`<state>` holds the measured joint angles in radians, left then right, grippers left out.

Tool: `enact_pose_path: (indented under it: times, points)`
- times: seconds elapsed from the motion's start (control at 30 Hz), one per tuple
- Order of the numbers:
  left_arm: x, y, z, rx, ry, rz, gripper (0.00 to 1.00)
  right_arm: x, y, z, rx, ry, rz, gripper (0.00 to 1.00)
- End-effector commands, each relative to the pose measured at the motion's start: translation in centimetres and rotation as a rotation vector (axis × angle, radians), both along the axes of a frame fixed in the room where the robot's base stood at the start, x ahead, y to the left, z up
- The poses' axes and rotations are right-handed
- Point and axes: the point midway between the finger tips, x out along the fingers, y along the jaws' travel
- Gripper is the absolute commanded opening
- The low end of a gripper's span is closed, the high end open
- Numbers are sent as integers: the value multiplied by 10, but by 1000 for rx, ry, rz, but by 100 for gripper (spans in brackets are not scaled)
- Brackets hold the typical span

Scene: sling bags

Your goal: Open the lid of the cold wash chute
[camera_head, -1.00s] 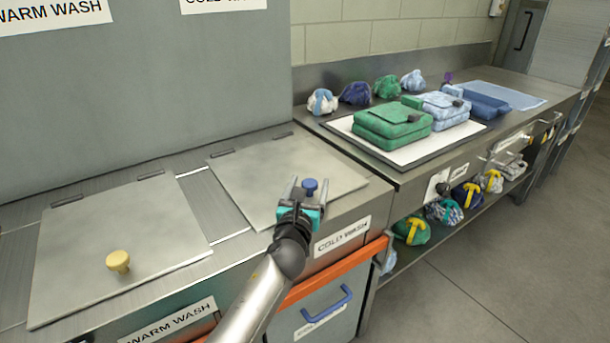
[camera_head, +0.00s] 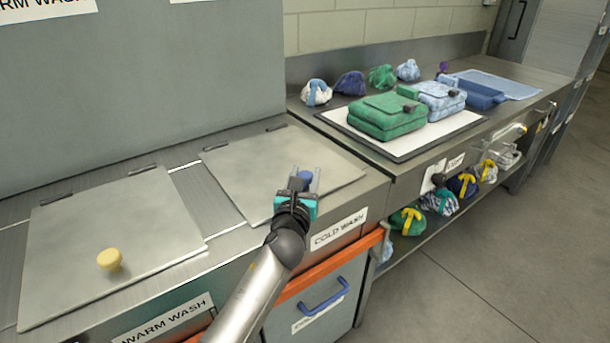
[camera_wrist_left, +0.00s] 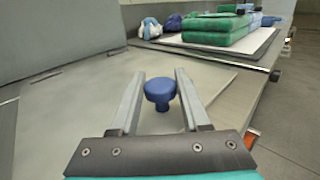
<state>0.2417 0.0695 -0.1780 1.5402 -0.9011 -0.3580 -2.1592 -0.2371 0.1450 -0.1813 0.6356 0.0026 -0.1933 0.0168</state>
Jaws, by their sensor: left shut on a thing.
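The cold wash lid (camera_head: 245,172) is a flat grey metal plate lying closed on the counter, hinged at its back edge. Its blue knob (camera_head: 306,175) stands near the front edge. The "COLD WASH" label (camera_head: 338,230) is on the counter front below it. My left gripper (camera_head: 305,181) reaches over the front edge and is shut on the blue knob, which partly hides behind the fingers. In the left wrist view the knob (camera_wrist_left: 160,89) sits between the two fingers, with the lid (camera_wrist_left: 85,100) around it. My right gripper is out of view.
The warm wash lid (camera_head: 110,230) with a yellow knob (camera_head: 109,260) lies closed on the left. To the right, a white board (camera_head: 440,139) holds green and blue bags. A blue-handled bin (camera_head: 318,300) stands below. The floor at the right is clear.

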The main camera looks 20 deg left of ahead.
Motion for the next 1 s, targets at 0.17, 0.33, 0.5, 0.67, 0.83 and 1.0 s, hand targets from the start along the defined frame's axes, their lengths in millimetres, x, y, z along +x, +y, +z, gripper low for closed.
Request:
enact_pose_path:
  times: [0.17,0.33,0.5,0.67,0.83,1.0]
  points:
    - [0,0,0,0,-1,-1,2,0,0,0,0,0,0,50]
    - [0,0,0,0,-1,-1,0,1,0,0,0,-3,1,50]
    - [0,0,0,0,-1,-1,0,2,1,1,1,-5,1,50]
    - [0,0,0,0,-1,-1,0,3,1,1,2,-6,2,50]
    - [0,0,0,0,-1,-1,0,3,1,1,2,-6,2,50]
    - [0,0,1,0,-1,-1,0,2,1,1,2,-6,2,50]
